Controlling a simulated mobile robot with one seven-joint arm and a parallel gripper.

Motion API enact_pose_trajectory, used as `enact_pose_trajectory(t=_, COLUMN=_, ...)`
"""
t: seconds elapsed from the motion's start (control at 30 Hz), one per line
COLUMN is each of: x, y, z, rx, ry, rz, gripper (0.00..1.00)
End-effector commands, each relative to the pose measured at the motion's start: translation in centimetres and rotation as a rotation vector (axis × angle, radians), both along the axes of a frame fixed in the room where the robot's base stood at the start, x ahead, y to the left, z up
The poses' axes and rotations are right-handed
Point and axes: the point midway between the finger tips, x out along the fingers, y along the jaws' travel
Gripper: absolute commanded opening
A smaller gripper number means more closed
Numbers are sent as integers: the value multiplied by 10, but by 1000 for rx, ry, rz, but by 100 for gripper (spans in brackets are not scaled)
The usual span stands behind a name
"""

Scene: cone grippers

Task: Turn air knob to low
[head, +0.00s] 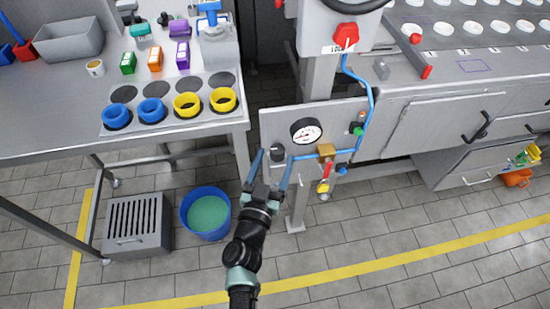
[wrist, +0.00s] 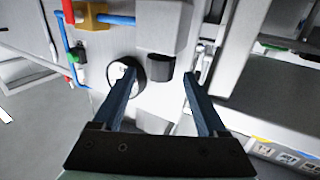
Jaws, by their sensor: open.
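The air knob appears to be the small black cylinder (head: 278,150) on the grey panel (head: 350,112), just left of and below the round white gauge (head: 306,132). In the wrist view the black knob (wrist: 160,66) sits under a grey block, beside the gauge (wrist: 127,74). My gripper (head: 274,157) is open and empty in front of the panel. In the wrist view its two blue fingers (wrist: 160,76) point at the knob, one toward each side, and seem short of touching it. No low mark or knob pointer can be made out.
A table with blue and yellow rings (head: 152,110) stands left. A blue bucket (head: 206,192) is on the floor below.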

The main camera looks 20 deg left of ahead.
Motion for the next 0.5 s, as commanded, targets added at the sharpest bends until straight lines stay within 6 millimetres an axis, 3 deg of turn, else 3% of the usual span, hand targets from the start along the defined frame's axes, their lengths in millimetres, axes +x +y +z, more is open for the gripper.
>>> enact_pose_trajectory(t=0.13, x=10, y=1, z=0, rx=1, ry=0, rz=0, gripper=75)
enact_pose_trajectory(t=0.43, x=11, y=2, z=0, rx=0, ry=0, rz=0, gripper=75)
enact_pose_trajectory(t=0.5, x=11, y=2, z=0, rx=0, ry=0, rz=0, gripper=64)
